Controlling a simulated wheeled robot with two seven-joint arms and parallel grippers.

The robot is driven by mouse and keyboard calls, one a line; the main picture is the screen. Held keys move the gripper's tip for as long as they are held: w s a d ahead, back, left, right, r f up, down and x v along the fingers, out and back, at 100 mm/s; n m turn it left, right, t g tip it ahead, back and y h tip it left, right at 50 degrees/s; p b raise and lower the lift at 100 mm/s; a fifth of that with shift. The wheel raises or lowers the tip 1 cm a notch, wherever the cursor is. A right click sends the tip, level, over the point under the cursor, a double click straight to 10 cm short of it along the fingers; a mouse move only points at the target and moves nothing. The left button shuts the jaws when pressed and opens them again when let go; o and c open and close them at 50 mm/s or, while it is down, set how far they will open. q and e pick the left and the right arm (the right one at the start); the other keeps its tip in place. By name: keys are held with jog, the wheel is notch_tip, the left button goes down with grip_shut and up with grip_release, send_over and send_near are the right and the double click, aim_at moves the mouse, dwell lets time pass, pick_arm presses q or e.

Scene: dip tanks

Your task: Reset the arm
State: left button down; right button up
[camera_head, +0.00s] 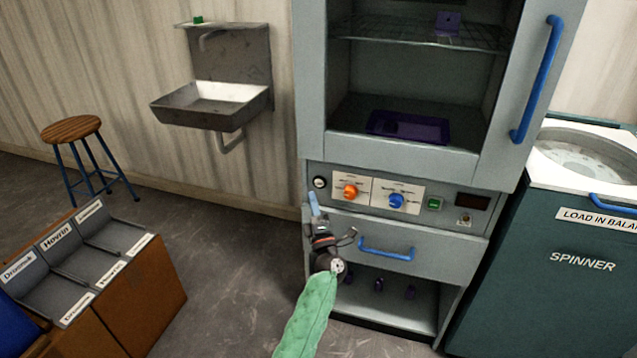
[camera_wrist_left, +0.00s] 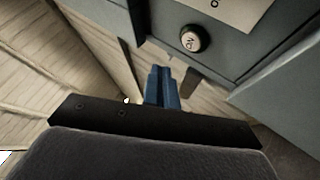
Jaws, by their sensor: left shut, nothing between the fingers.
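My left arm comes up from the bottom of the head view in a green sleeve. My left gripper (camera_head: 313,200) is shut and empty, with its blue fingers pointing up at the left edge of the grey cabinet (camera_head: 395,172). In the left wrist view the blue fingers (camera_wrist_left: 162,86) lie together, beside the cabinet's lower left part and in front of the wood-panelled wall. A round knob (camera_wrist_left: 194,39) on the cabinet panel shows just above and right of them. I cannot tell whether the fingers touch the cabinet. My right gripper is not in view.
The cabinet has an orange knob (camera_head: 350,191), a blue knob (camera_head: 396,201) and a blue-handled drawer (camera_head: 387,249). A purple tray (camera_head: 408,127) lies inside. The spinner (camera_head: 571,262) stands right, a labelled bin unit (camera_head: 147,297) left, a sink (camera_head: 212,103) and stool (camera_head: 71,129) behind.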

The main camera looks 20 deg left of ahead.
pick_arm(q)
jog(key=shift+s, duration=0.85)
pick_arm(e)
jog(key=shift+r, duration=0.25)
